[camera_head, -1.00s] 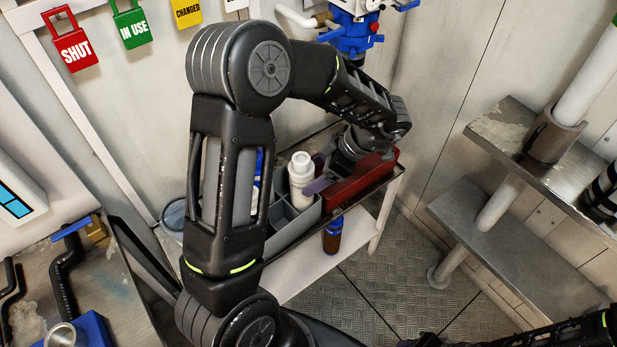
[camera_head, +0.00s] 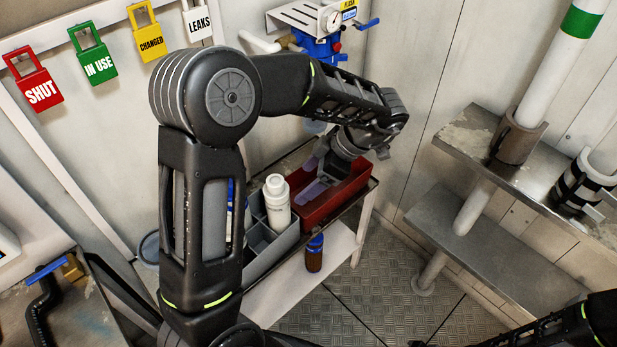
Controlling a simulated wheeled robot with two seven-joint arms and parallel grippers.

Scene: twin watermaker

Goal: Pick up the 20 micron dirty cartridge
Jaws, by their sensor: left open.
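My left gripper (camera_head: 345,160) is open and points down over the red bin (camera_head: 340,199) on the white shelf unit. A pale purple piece (camera_head: 313,190) shows inside the bin, below the gripper. I cannot tell whether it is the 20 micron dirty cartridge or another part. The gripper and wrist hide much of the bin's inside. No label with a micron size can be read. My right arm (camera_head: 560,325) comes in at the lower right, and its gripper does not show clearly.
A grey divided bin (camera_head: 268,250) with a white bottle (camera_head: 277,205) stands left of the red bin. A brown bottle with a blue cap (camera_head: 315,254) stands on the lower shelf. A blue filter housing with a gauge (camera_head: 322,45) is on the wall behind.

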